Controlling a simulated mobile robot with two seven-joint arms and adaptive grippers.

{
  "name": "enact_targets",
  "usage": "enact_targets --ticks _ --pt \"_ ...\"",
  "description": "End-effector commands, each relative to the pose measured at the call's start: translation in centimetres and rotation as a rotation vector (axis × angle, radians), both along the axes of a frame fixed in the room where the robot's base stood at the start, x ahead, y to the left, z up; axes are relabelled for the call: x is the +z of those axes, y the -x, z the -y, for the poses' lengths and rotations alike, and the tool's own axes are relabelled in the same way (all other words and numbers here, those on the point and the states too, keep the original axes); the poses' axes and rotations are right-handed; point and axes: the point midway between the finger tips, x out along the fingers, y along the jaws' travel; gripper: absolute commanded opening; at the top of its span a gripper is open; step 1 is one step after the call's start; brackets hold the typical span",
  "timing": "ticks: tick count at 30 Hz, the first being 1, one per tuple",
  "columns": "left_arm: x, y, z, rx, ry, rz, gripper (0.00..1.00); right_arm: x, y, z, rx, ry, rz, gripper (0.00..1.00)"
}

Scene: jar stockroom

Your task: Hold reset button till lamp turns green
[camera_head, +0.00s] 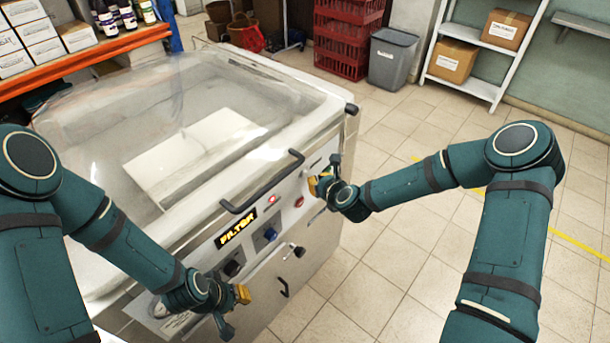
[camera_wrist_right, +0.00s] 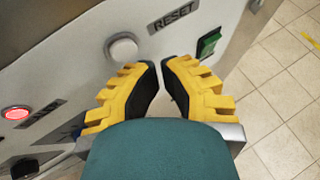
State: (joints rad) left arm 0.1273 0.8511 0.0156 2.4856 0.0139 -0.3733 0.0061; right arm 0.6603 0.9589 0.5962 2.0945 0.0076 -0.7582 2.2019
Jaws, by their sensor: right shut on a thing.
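The reset button (camera_wrist_right: 122,47) is a round pale-grey button beside a RESET label on the machine's front panel, in the right wrist view. My right gripper (camera_wrist_right: 160,62) has its yellow fingers close together, to the right of the button and apart from it in the picture. What is between them I cannot make out. It also shows in the head view at the panel's right end. The lamp (camera_wrist_right: 17,113) glows red left of the button; it also shows in the head view (camera_head: 272,199). My left gripper (camera_head: 235,309) is by the panel's lower left, its opening unclear.
The white machine (camera_head: 325,118) has a clear lid, a dark bar handle (camera_head: 262,182) and a lit FILTER display (camera_head: 236,228). A green switch (camera_wrist_right: 209,42) sits right of the RESET label. A blue knob (camera_head: 270,234) is lower on the panel. Tiled floor at right is clear.

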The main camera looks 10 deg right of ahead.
Motion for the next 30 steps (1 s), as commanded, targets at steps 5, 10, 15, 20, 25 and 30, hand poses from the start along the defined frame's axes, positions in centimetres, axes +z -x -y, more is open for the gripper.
enact_targets --ticks 5,10,15,20,25,30 --pt "0.00 0.00 0.00 0.000 0.000 0.000 0.26 0.00 0.00 0.00 0.000 0.000 0.000 0.00" --pt "0.00 0.00 0.00 0.000 0.000 0.000 0.26 0.00 0.00 0.00 0.000 0.000 0.000 0.00" --pt "0.00 0.00 0.00 0.000 0.000 0.000 0.26 0.00 0.00 0.00 0.000 0.000 0.000 0.00" --pt "-0.15 -0.01 -0.01 0.000 0.000 0.000 0.26 -0.05 -0.19 -0.15 0.000 0.000 0.000 0.00" --pt "-0.43 0.00 0.00 0.000 0.000 0.000 0.26 -0.07 -0.63 -0.50 0.001 -0.001 0.001 0.00" --pt "-0.41 0.00 -0.01 0.000 0.000 0.000 0.26 -0.01 -0.69 -0.55 0.000 0.000 0.000 0.00"
